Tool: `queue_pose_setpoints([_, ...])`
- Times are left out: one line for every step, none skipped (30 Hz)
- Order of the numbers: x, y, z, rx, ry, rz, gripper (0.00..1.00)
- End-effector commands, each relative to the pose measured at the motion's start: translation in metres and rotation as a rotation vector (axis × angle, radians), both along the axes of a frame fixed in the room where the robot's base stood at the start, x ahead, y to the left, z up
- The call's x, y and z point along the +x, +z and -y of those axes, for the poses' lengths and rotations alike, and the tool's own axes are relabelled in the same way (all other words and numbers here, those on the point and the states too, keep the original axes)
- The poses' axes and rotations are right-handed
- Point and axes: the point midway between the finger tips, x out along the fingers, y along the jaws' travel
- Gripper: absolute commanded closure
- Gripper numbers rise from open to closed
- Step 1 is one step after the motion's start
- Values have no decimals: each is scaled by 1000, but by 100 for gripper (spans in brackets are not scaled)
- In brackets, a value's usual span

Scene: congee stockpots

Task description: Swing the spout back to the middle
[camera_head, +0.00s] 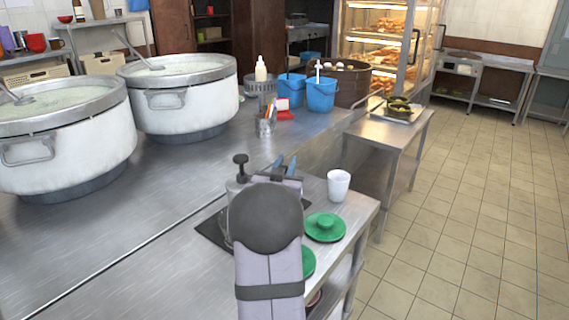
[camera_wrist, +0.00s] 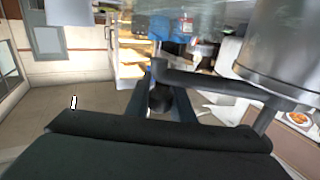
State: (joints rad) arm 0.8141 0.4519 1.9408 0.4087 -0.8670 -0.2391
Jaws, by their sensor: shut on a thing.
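The dispenser stands at the front of the steel counter in the head view, mostly hidden behind my arm; its black knob (camera_head: 240,159) shows to the left. In the wrist view its metal body (camera_wrist: 285,45) fills the upper right. A dark grey bar, seemingly the spout (camera_wrist: 215,83), runs left from near that body to an upright end. My gripper (camera_wrist: 161,100) is shut on the spout's dark end part, with a finger on each side of it. In the head view the gripper's blue-grey fingers (camera_head: 285,163) show just beyond my arm. The exact contact is hard to see.
Two large stockpots (camera_head: 182,100) stand at left. Blue buckets (camera_head: 321,95) and a utensil holder (camera_head: 265,125) stand behind. The tiled floor at right is clear.

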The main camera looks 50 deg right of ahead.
Motion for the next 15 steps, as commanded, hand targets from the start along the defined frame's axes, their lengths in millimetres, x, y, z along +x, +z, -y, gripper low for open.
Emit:
queue_pose_setpoints([1,4,-4,-3,-18,6,100])
queue_pose_setpoints([-1,4,-5,-3,-33,7,100])
queue_pose_setpoints([-3,4,-6,-3,-51,6,100])
queue_pose_setpoints([-4,4,-7,-2,-63,7,100])
queue_pose_setpoints([-5,4,-8,-3,-73,5,100])
queue_pose_setpoints([-7,3,-9,-3,-84,4,100])
queue_pose_setpoints([-8,3,-9,-1,-92,4,100])
queue_pose_setpoints([-9,3,-10,0,-97,3,100])
queue_pose_setpoints([-9,3,-10,-1,-102,2,100])
queue_pose_setpoints([-10,3,-10,-1,-104,1,100])
queue_pose_setpoints([-10,2,-10,-1,-106,1,100])
queue_pose_setpoints([-10,2,-10,-1,-107,1,100])
queue_pose_setpoints([-10,2,-10,-1,-106,1,100])
queue_pose_setpoints([-10,2,-10,-1,-106,1,100])
queue_pose_setpoints([-10,2,-10,-1,-106,1,100])
